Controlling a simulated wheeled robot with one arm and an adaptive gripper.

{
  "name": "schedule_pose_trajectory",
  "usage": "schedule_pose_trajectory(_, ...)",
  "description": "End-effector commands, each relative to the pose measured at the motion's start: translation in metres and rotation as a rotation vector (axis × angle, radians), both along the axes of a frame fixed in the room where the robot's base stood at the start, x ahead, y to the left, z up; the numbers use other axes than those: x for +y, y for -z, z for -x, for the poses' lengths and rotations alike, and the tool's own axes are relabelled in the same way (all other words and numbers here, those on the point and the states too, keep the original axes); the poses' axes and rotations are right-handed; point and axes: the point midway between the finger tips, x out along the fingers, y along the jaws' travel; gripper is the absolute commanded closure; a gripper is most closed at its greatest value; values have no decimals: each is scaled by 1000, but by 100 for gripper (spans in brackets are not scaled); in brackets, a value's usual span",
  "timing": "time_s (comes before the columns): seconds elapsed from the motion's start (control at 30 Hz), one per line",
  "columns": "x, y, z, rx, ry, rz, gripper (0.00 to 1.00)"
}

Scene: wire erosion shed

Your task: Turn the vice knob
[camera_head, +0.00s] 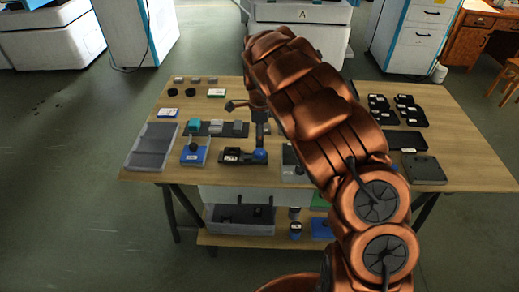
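A small dark vice (232,156) with a white label lies on the wooden table, left of my arm. A round blue part (260,156) at its right end looks like the knob. My copper arm reaches over the table from the lower right, and its far end bends down behind the upper links. A dark upright part (262,128), apparently my gripper, stands just behind and above the blue part. Whether they touch I cannot tell. The fingers are too small and hidden to read as open or shut.
A blue-based device (194,154) stands left of the vice, and a grey tray (152,147) lies at the table's left edge. A row of small blocks (216,128) sits behind. My arm covers the table's middle.

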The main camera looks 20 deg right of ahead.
Motion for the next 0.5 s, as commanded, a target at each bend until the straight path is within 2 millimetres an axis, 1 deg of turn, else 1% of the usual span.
schedule_pose_trajectory(0.17, 0, 12, 2, 5, 0, 1, 30)
schedule_pose_trajectory(0.5, 0, 59, 1, 3, -1, 0, 30)
